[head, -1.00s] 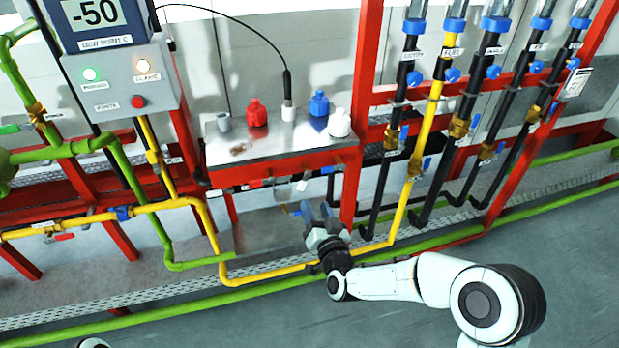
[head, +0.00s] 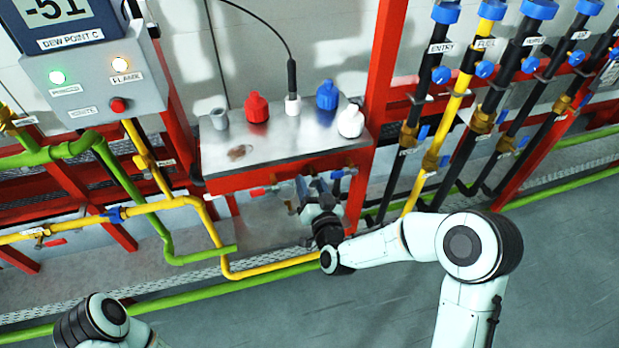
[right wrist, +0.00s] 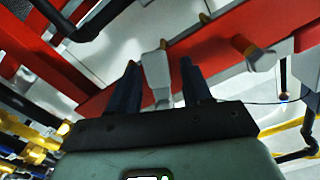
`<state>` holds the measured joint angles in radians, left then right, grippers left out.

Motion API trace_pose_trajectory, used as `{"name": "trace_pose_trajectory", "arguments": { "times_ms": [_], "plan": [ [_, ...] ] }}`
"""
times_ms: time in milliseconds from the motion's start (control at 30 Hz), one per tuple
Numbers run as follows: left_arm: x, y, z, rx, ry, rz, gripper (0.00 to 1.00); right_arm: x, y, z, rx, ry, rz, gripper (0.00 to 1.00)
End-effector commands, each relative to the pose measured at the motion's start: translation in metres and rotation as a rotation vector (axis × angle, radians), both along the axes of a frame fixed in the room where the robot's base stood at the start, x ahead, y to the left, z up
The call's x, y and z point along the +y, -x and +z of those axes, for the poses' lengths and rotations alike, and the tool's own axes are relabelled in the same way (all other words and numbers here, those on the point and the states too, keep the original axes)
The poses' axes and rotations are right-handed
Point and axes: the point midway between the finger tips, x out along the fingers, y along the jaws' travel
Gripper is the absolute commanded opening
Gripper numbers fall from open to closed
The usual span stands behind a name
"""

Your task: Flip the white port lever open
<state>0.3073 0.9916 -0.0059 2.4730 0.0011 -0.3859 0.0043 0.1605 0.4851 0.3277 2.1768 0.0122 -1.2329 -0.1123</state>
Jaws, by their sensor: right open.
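A white lever (right wrist: 156,72) shows in the right wrist view, pointing between the two dark fingers of my right gripper (right wrist: 158,66). The fingers are open, one on either side of it with gaps. I cannot tell whether either touches it. In the head view my right gripper (head: 312,194) is below the front edge of the metal-topped table (head: 270,150) and hides the white lever. A red lever (head: 259,191) is left of it and a blue lever (head: 343,172) is to its right. My left gripper is out of view.
A grey cup (head: 219,119), a red bottle (head: 256,108), a blue bottle (head: 327,95) and a white bottle (head: 350,121) stand on the table. A yellow pipe (head: 275,270) runs below my gripper. Vertical pipes (head: 480,120) stand to the right. A second pale valve part (right wrist: 252,52) is nearby.

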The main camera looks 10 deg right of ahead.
Motion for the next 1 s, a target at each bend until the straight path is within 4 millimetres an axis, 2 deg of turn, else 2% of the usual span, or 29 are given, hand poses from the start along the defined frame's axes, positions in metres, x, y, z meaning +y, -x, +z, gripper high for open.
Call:
{"name": "trace_pose_trajectory", "arguments": {
  "times_ms": [200,233,367,533,633,800,1000],
  "plan": [
    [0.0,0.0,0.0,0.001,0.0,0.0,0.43,0.0,0.0,0.0,0.001,0.0,0.0,0.49],
    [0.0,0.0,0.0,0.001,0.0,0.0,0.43,0.0,0.0,0.0,0.001,0.0,0.0,0.42],
    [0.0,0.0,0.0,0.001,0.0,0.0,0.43,0.0,0.0,0.0,0.001,0.0,0.0,0.0],
    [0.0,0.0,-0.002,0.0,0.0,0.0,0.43,0.0,0.0,-0.001,-0.001,0.008,0.001,0.0],
    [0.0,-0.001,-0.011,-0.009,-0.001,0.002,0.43,0.0,0.0,-0.003,-0.003,0.053,0.004,0.0],
    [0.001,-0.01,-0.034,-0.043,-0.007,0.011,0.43,-0.004,0.0,-0.006,-0.011,0.204,0.003,0.0],
    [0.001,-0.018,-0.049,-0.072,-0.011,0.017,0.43,-0.009,0.0,-0.006,-0.014,0.379,0.003,0.0]
  ]
}}
